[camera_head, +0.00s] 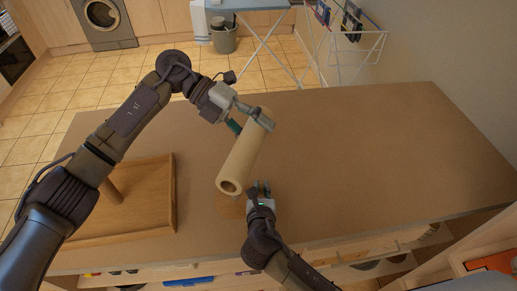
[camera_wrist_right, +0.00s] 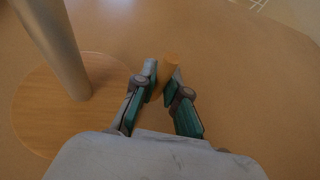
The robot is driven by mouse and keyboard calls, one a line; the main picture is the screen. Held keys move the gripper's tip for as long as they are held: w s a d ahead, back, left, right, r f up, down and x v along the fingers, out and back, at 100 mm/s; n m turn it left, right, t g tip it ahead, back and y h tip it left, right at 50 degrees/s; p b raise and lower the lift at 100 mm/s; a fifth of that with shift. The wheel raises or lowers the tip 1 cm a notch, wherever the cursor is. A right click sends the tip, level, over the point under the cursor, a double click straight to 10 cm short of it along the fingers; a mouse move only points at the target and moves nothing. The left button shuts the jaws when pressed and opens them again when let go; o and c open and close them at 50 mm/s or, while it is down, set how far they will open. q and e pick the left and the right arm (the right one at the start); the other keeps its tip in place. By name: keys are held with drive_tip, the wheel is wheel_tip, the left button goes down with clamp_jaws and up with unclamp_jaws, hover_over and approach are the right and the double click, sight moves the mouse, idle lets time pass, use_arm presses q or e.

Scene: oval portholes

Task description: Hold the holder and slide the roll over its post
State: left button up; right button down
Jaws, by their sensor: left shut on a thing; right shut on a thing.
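The roll (camera_head: 243,158) is a beige tube with an open hole in its near end. My left gripper (camera_head: 257,115) is shut on its far end and holds it tilted above the table. The holder has a round wooden base (camera_head: 230,208), which also shows in the right wrist view (camera_wrist_right: 40,115) with a grey post (camera_wrist_right: 62,50) rising from it. In the head view the roll hides the post and part of the base. My right gripper (camera_wrist_right: 160,88) is shut on a small wooden peg (camera_wrist_right: 168,72) beside the base. Whether peg and base join is unclear.
A wooden tray (camera_head: 165,205) with a short wooden post (camera_head: 112,190) lies on the table's left. The brown table (camera_head: 380,150) is clear to the right. A drying rack (camera_head: 345,45) and an ironing board (camera_head: 255,5) stand beyond it.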

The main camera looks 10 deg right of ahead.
use_arm(q)
drive_tip(key=n, duration=0.2)
drive_tip(key=n+h, duration=0.1)
drive_tip(key=n, duration=0.1)
drive_tip(key=shift+s+a+f+n+t, duration=0.2)
drive_tip(key=shift+n+t, duration=0.1)
drive_tip(key=shift+t, duration=0.1)
drive_tip(key=n, duration=0.3)
drive_tip(key=shift+a+f+h, duration=0.1)
drive_tip(key=shift+a+h, duration=0.1)
drive_tip(key=shift+h, duration=0.2)
drive_tip(key=n+h, duration=0.1)
drive_tip(key=n, duration=0.1)
drive_tip(key=a+n+t+h, duration=0.1)
drive_tip(key=n, duration=0.2)
drive_tip(key=shift+s+a+n+t, duration=0.1)
drive_tip(key=shift+a+n+t, duration=0.05)
drive_tip(key=shift+n+t, duration=0.15)
drive_tip(key=shift+a+f+n+t+h, duration=0.55)
drive_tip(key=shift+a+n+t+h, duration=0.15)
drive_tip(key=shift+n, duration=0.85)
drive_tip(key=shift+a+f+n+t+h, duration=0.55)
drive_tip(key=shift+a+n+t, duration=0.15)
drive_tip(key=shift+n, duration=0.9)
drive_tip(key=shift+a+f+n+t+h, duration=0.5)
drive_tip(key=shift+a+n+t+h, duration=0.15)
drive_tip(key=shift+n, duration=0.9)
drive_tip(key=shift+f, duration=0.4)
drive_tip(key=shift+f, duration=0.35)
drive_tip(key=shift+f, duration=0.5)
